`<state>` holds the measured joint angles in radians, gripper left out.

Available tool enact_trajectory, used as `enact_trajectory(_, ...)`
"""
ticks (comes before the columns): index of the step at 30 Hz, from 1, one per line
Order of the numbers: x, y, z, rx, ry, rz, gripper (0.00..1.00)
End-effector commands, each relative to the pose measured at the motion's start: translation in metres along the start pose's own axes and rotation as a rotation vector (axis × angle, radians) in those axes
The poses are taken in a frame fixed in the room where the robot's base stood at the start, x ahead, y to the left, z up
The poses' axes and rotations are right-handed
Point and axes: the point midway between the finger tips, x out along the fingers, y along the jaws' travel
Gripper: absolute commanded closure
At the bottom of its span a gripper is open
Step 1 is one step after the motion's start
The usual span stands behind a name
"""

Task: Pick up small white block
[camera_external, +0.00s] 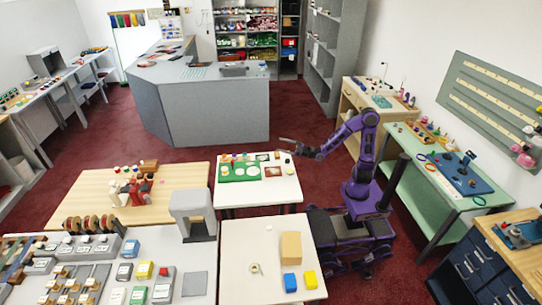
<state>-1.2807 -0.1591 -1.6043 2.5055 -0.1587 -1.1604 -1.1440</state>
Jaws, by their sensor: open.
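Small pale pieces also lie on the green mat (226,178) on the white table, too small to tell apart.
The pale front table (240,262) also holds a tan box (291,247), a blue block (290,283), a yellow block (310,280) and a tape roll (256,268). A grey arch-shaped machine (193,210) stands to the left. A green workbench (440,180) stands right of my arm.

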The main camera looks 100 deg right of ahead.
Motion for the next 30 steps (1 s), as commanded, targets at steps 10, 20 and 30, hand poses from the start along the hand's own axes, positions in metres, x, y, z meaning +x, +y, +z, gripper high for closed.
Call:
enact_trajectory(10,-0.003,-0.108,-0.121,-0.776,0.259,-0.122,0.32)
enact_trajectory(20,-0.047,-0.271,-0.153,-1.467,0.546,-0.257,0.32)
enact_trajectory(30,-0.103,-0.388,-0.116,-1.936,0.804,-0.356,0.32)
